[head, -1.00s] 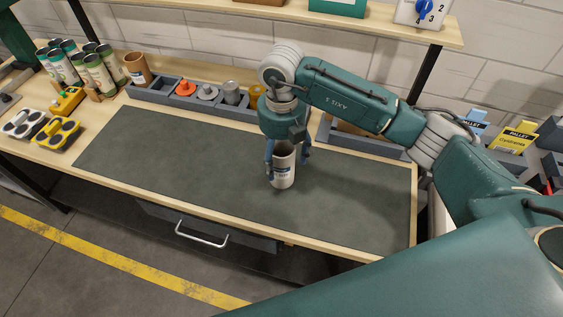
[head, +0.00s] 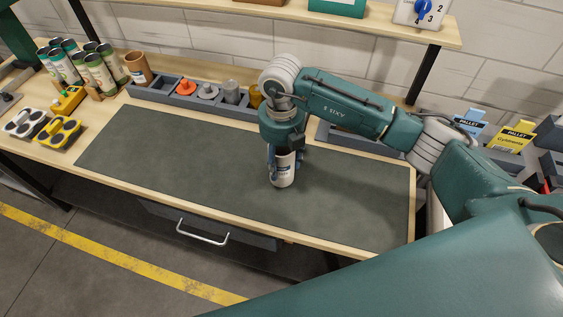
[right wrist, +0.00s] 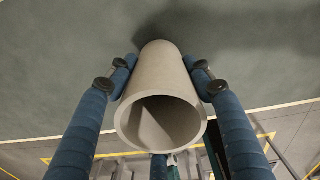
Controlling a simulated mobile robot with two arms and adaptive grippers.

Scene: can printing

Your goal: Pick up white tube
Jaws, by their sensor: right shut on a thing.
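My left gripper is not in view.
Several printed cans (head: 85,66) and a brown tube (head: 138,68) stand at the back left. A grey bin row (head: 150,94) holds an orange part (head: 186,88) and grey parts. Yellow and white holders (head: 57,133) sit at the left. The mat's left half is clear.

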